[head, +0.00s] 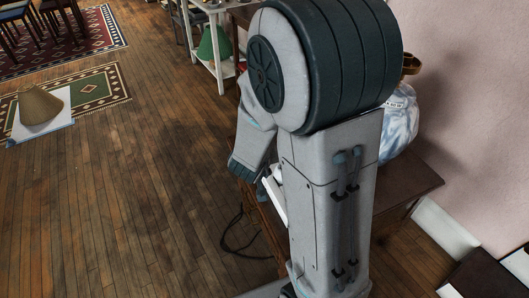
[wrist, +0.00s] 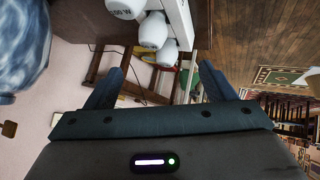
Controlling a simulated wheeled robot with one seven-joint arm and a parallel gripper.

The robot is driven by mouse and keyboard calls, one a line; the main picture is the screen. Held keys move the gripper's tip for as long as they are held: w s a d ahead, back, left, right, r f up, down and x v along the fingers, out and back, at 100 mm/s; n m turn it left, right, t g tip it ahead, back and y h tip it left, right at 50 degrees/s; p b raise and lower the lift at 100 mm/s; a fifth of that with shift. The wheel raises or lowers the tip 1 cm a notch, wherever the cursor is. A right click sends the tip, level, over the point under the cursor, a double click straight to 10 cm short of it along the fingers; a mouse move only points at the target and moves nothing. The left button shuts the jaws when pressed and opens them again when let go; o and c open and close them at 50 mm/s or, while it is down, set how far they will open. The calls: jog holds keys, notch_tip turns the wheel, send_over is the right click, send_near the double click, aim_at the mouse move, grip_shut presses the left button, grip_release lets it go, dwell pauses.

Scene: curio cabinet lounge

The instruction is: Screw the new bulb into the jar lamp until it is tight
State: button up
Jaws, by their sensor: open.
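The jar lamp, a blue-and-white marbled jar (head: 402,125) with a brass top (head: 411,62), stands on the dark wooden table (head: 425,180), partly hidden behind my arm. Its marbled side also fills the upper left of the wrist view (wrist: 20,45). White bulbs (wrist: 153,31) sit by a white tray or box (wrist: 183,22) at the top of the wrist view; one has dark print. I cannot tell which is the new bulb. My gripper (wrist: 162,72) is open, its fingers spread wide with nothing held between them. The fingertips do not show in the head view.
A tan lampshade (head: 41,104) rests on a white sheet (head: 40,130) on the green rug at left. A green lampshade (head: 213,43) stands on a white shelf unit (head: 219,80) at the back. A dark cord (head: 236,243) trails on the floor.

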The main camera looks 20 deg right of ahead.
jog(key=shift+h, duration=0.3)
jog(key=b+x, duration=0.2)
jog(key=x, duration=0.3)
jog(key=b+x, duration=0.2)
jog(key=x, duration=0.2)
jog(key=shift+d+f, duration=0.35)
jog(key=b+x, duration=0.3)
jog(key=x, duration=0.2)
jog(key=shift+s+f, duration=0.1)
jog(key=shift+s, duration=0.05)
jog(key=shift+c, duration=0.4)
jog(key=c, duration=1)
